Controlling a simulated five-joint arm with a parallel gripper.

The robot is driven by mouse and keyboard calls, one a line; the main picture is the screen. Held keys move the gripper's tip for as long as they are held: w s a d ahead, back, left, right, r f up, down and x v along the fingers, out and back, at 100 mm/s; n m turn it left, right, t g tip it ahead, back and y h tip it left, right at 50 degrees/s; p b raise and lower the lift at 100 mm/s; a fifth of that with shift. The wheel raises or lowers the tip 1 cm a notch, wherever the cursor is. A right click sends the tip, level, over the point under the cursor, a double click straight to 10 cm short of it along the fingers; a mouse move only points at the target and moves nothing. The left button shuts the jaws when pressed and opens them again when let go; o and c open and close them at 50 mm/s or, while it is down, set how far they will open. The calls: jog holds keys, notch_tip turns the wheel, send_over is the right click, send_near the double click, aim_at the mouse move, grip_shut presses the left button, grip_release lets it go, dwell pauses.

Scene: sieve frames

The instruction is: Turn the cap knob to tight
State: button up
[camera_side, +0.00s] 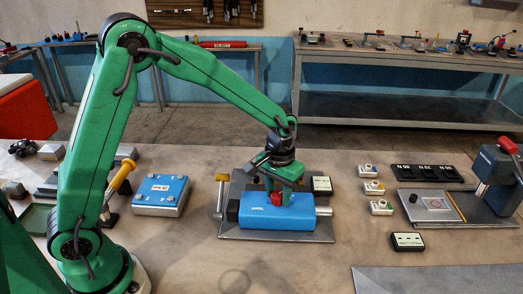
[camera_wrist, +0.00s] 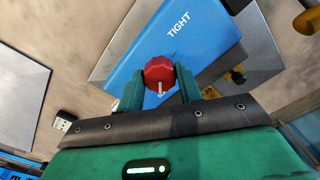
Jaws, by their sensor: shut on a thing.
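The red cap knob (camera_side: 277,196) sits on top of the blue block (camera_side: 262,217), which lies on a grey plate. My green gripper (camera_side: 284,190) reaches down over the knob. In the wrist view my gripper (camera_wrist: 160,84) has one finger on each side of the knob (camera_wrist: 158,70) and is shut on it. A white pointer on the knob points toward my gripper's palm, away from the word TIGHT (camera_wrist: 178,29) on the blue block (camera_wrist: 190,35). The block's far underside is hidden.
A yellow-handled clamp (camera_side: 219,190) stands left of the block. A second blue block (camera_side: 161,194) lies farther left. A small black label box (camera_side: 321,185) stands behind the plate. Small white parts (camera_side: 372,188) and a red-handled press (camera_side: 497,170) are at right. Bare table lies in front.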

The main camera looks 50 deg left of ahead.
aim_at(278, 194)
jog(key=m, duration=0.3)
jog(key=shift+r+m, duration=0.1)
jog(key=shift+m, duration=0.3)
jog(key=m, duration=0.4)
dwell(0.3)
jog(key=o, duration=1)
notch_tip(278, 194, up, 8)
jog(key=shift+f, duration=0.25)
jog(key=shift+r, duration=0.15)
